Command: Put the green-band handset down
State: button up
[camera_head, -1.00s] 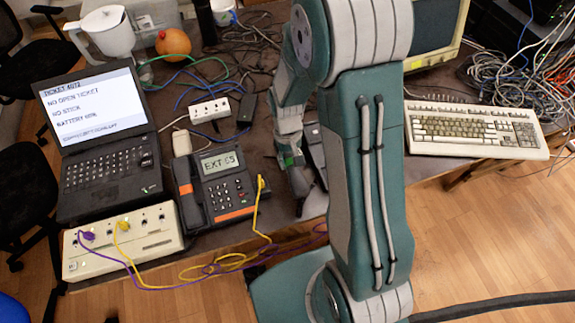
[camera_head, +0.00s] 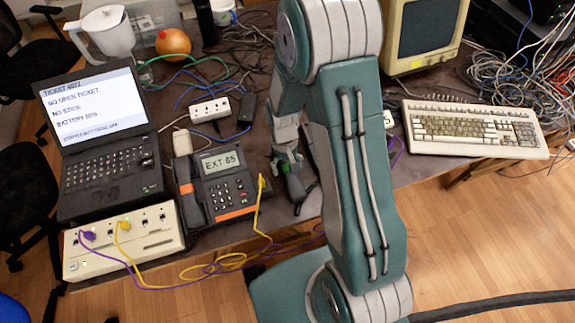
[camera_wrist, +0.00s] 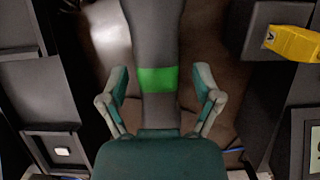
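The green-band handset is dark grey with a bright green band (camera_wrist: 158,80). In the wrist view it runs up the picture between the fingers of my gripper (camera_wrist: 161,82), with a visible gap on each side. My gripper is open around it. In the head view my gripper (camera_head: 288,163) is over the desk, right of the orange-striped desk phone (camera_head: 228,187). The dark handset (camera_head: 297,190) shows just below the fingers there. Its ends are partly hidden, and I cannot tell whether it touches the desk.
A yellow plug (camera_wrist: 293,43) and dark phone housings flank the handset closely in the wrist view. A laptop (camera_head: 105,125), a beige box (camera_head: 150,243) and a white power strip (camera_head: 210,109) lie left. A keyboard (camera_head: 475,129) lies right. Yellow and purple cables cross the front edge.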

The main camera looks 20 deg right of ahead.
jog(key=shift+a, duration=0.15)
jog(key=v, duration=1.2)
notch_tip(320, 180, up, 13)
jog(key=t, duration=0.4)
send_over(291, 177)
jog(key=s+r+t, duration=0.4)
jog(key=s+r, duration=0.3)
jog(key=s, duration=0.3)
jog(key=shift+s, duration=0.3)
